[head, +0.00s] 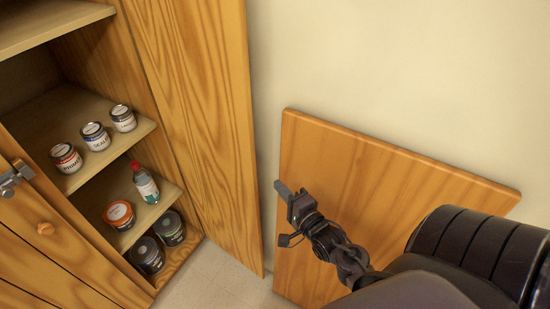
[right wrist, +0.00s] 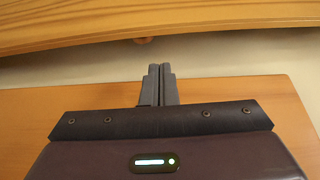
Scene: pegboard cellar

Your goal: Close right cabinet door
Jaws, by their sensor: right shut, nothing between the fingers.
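The right cabinet door (head: 205,110) is a tall wood-grained panel standing open to the right of the cabinet's shelves. Its free edge points toward the pale wall. In the right wrist view a long wooden panel (right wrist: 160,18), seemingly this door, crosses the top, with a small round knob (right wrist: 143,40) partly visible under its edge. My right gripper (head: 283,190) is shut and empty, to the right of the door's free edge with a gap between them. It also shows in the right wrist view (right wrist: 160,70), its fingertips below the panel and apart from it. My left gripper is not in view.
Shelves (head: 85,100) hold several small cans and a red-capped bottle (head: 145,183). A wooden front with a round knob (head: 45,228) and a grey metal fitting (head: 15,178) is at lower left. A wooden board (head: 400,185) lies beneath my right arm, near the wall (head: 400,70).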

